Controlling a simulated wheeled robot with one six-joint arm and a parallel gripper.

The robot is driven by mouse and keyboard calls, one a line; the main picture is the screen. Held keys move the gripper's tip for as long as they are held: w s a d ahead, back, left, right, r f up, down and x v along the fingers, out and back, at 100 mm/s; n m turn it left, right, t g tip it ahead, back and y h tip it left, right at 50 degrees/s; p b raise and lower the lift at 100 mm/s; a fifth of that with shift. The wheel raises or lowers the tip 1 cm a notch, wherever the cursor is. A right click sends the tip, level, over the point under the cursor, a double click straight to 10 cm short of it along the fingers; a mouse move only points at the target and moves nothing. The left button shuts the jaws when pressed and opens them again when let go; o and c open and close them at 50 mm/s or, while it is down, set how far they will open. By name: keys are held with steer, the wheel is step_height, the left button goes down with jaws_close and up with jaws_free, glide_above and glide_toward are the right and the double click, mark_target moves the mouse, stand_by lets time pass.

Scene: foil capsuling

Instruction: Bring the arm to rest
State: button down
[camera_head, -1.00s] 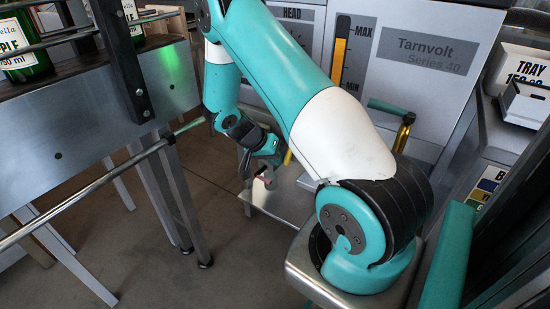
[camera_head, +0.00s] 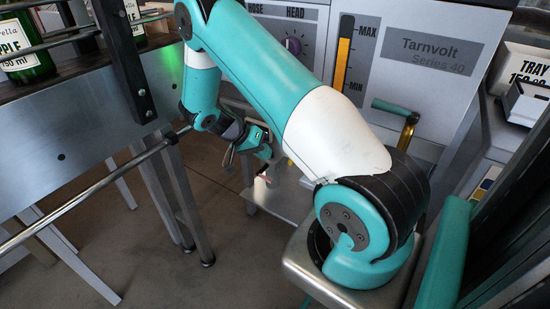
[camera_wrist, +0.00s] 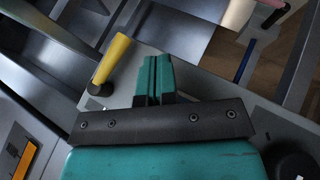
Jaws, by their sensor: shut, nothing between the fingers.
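My gripper (camera_wrist: 152,80) is shut and empty in the wrist view, its two teal fingers side by side with nothing between them. In the head view my gripper (camera_head: 265,148) hangs at the end of my bent arm, in front of the grey Tarnvolt machine (camera_head: 430,100). Part of it is dark and small there. In the wrist view a yellow handle (camera_wrist: 112,58) stands to the left of the fingers, apart from them.
A steel conveyor table (camera_head: 90,140) with green bottles (camera_head: 30,62) and rails stands at the left. A teal-and-brass lever (camera_head: 405,125) juts from the machine. A labelled tray unit (camera_head: 525,80) is at the right. Open floor (camera_head: 215,240) lies below my arm.

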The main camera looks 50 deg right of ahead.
steer(key=v, duration=0.7)
steer(key=shift+a+f+p, duration=0.15)
steer(key=shift+f+p, duration=0.05)
steer(key=shift+p, duration=0.1)
steer(key=shift+w, duration=0.15)
steer(key=s+a+r+n+t+y, duration=0.25)
steer(key=a+r+n, duration=0.3)
steer(key=a, duration=0.35)
steer(key=s+a+r+n+t+y, duration=0.1)
steer(key=a+r+n+t+y, duration=0.15)
steer(key=a+r+n, duration=0.4)
steer(key=s+a+r+n+y, duration=0.3)
steer(key=s+a+r+n, duration=0.15)
steer(key=s+a, duration=0.35)
steer(key=s+a+r+n+y, duration=0.2)
steer(key=s+a+r+n, duration=0.3)
steer(key=s+a, duration=0.4)
step_height(320, 180, up, 18)
steer(key=p, duration=1.8)
steer(key=shift+s+r+n+y+p, duration=0.25)
steer(key=shift+s+n+y+p, duration=0.05)
steer(key=shift+n+p, duration=0.15)
